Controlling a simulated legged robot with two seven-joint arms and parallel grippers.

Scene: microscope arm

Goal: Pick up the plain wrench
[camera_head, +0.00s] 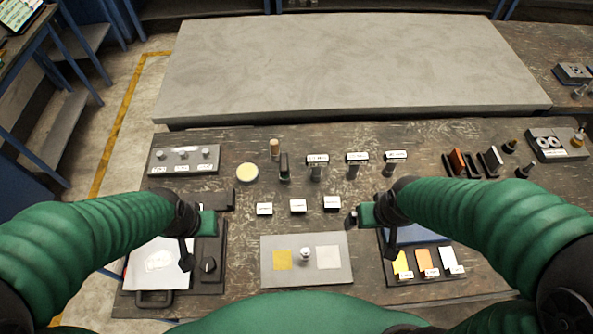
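I cannot make out a plain wrench for certain. Several small upright tools with white labels stand in a row at the table's middle, among them a left one (317,166), a middle one (356,165) and a right one (394,162); their shapes are too small to tell.
A grey plate (305,278) with yellow and pale squares lies at the front. A dark tray (433,280) holds coloured pieces. A large bare slab (345,65) lies behind.

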